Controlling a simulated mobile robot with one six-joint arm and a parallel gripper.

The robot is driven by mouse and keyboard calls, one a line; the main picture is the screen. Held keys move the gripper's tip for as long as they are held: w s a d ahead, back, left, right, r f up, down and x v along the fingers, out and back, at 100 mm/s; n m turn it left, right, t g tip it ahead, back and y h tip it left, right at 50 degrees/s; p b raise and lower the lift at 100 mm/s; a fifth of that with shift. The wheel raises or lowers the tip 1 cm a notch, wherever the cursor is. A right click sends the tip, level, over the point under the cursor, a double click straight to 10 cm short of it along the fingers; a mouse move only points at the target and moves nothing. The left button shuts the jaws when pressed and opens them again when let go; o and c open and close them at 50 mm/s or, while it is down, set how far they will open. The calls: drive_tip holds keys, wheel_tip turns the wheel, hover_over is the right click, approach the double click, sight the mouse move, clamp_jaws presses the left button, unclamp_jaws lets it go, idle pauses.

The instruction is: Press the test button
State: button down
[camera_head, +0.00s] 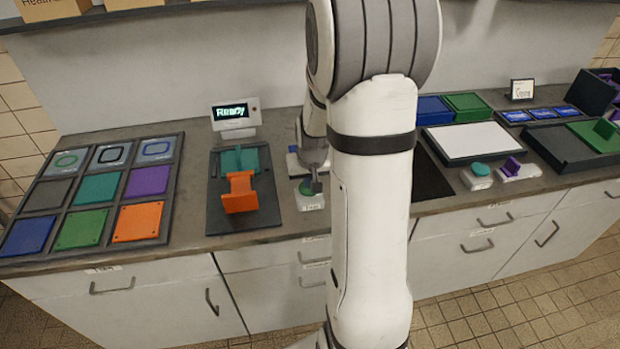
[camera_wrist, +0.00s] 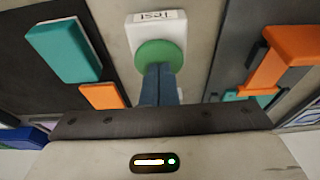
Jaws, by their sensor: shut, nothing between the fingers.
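The test button is a round green cap (camera_head: 304,188) on a white base (camera_head: 311,204), standing on the counter just right of the fixture with the orange part. In the wrist view the green cap (camera_wrist: 160,51) shows on its white base, with a label reading "Test" (camera_wrist: 160,17). My gripper (camera_head: 314,186) is shut and empty, pointing down at the button. In the wrist view the closed fingertips (camera_wrist: 159,68) overlap the near edge of the green cap. I cannot tell whether they touch it.
A dark fixture (camera_head: 214,217) holds a teal block (camera_head: 240,160) and an orange part (camera_head: 241,193). A small display (camera_head: 234,112) behind it reads "Ready". A tray of coloured tiles (camera_head: 101,192) lies left. A white panel (camera_head: 474,141) and dark tray (camera_head: 571,158) lie right.

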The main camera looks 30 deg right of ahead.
wheel_tip(320, 180, down, 2)
drive_tip(key=shift+f+b, duration=0.15)
drive_tip(key=shift+b, duration=1.1)
drive_tip(key=shift+s, duration=0.15)
wheel_tip(320, 180, up, 6)
drive_tip(key=p, duration=0.3)
drive_tip(key=shift+f+p, duration=0.25)
drive_tip(key=shift+p, duration=0.05)
drive_tip(key=b+v, duration=0.1)
drive_tip(key=v, duration=0.8)
drive_tip(key=shift+b, duration=0.4)
drive_tip(key=s+a+r+n+y, duration=0.1)
drive_tip(key=s+a+r+n, duration=0.2)
drive_tip(key=s+a, duration=1)
drive_tip(key=s, duration=0.3)
drive_tip(key=shift+s, duration=0.25)
